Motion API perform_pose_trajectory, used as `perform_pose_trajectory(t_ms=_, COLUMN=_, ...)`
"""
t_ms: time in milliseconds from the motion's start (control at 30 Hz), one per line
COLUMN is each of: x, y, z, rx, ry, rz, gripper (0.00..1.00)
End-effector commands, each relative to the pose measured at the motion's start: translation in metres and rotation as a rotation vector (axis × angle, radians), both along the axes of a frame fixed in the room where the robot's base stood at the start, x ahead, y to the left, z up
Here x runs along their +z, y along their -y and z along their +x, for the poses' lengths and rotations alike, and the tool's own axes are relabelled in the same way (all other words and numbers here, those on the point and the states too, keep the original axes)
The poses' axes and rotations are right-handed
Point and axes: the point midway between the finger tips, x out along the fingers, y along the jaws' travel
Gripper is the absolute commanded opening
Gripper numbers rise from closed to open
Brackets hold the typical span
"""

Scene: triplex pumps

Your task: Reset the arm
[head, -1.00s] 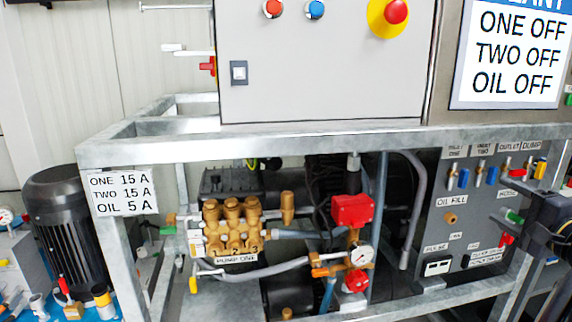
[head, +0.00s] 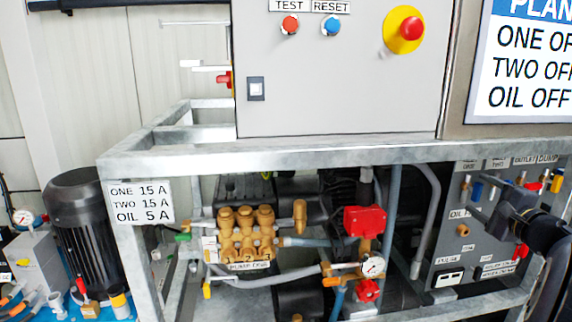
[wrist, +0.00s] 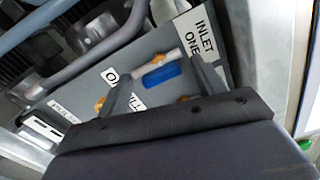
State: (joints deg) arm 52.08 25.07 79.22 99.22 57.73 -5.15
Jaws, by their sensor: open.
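My gripper (head: 482,200) is at the right of the head view, in front of the grey valve panel (head: 448,262). Its dark fingers point at the panel. In the wrist view my gripper (wrist: 160,74) is open, with its two fingers spread apart. A blue valve handle (wrist: 162,76) shows between the fingers, near the "INLET ONE" label (wrist: 195,35). I cannot tell whether the fingers touch the panel or the handle. My gripper hides part of the panel in the head view.
A metal frame (head: 300,154) surrounds the brass pump (head: 245,235) and red-capped valve (head: 365,221). Above is a control box with a red emergency button (head: 411,28) and a blue reset button (head: 332,26). A black motor (head: 80,230) stands at the left.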

Motion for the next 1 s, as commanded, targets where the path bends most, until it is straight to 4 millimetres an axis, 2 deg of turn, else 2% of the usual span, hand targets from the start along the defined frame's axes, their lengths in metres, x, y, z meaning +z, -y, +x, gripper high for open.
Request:
perform_pose_trajectory(t_ms=33, x=0.0052, y=0.0002, z=0.0000, rx=0.000, ry=-0.003, rz=0.027, gripper=0.65)
perform_pose_trajectory(t_ms=1000, x=0.0061, y=0.0009, z=-0.0001, rx=0.000, ry=-0.041, rz=0.506, gripper=0.65)
